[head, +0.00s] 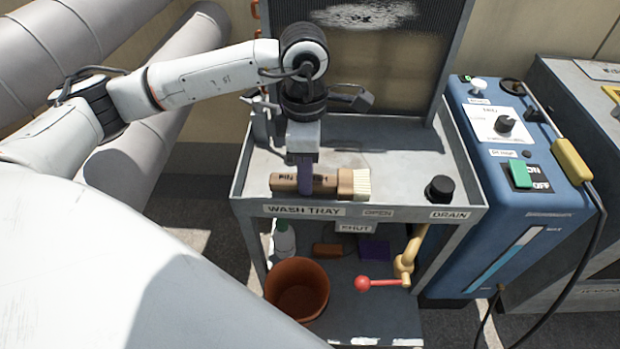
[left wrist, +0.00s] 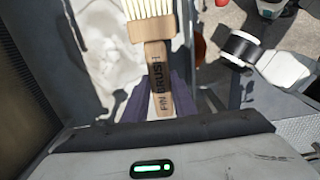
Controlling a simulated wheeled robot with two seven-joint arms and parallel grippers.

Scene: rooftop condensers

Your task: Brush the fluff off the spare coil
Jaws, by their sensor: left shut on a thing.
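The spare coil (head: 395,65) is a dark finned panel in a grey frame standing at the back of the wash tray. A patch of white fluff (head: 365,15) lies across its upper part, cut by the top of the head view. My left gripper (head: 305,180) is shut on the wooden handle of the fin brush (head: 328,184), in front of the coil and apart from it. The brush lies level, pale bristles to the right. In the left wrist view the brush (left wrist: 160,75) sits between the purple fingers, bristles away from the gripper. My right gripper is not in view.
The wash tray (head: 400,165) has a raised rim and a black drain plug (head: 439,189) at right. Below are an orange bucket (head: 298,288) and a red-handled valve (head: 385,283). A blue machine (head: 530,200) stands close on the right, pipes (head: 60,40) at left.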

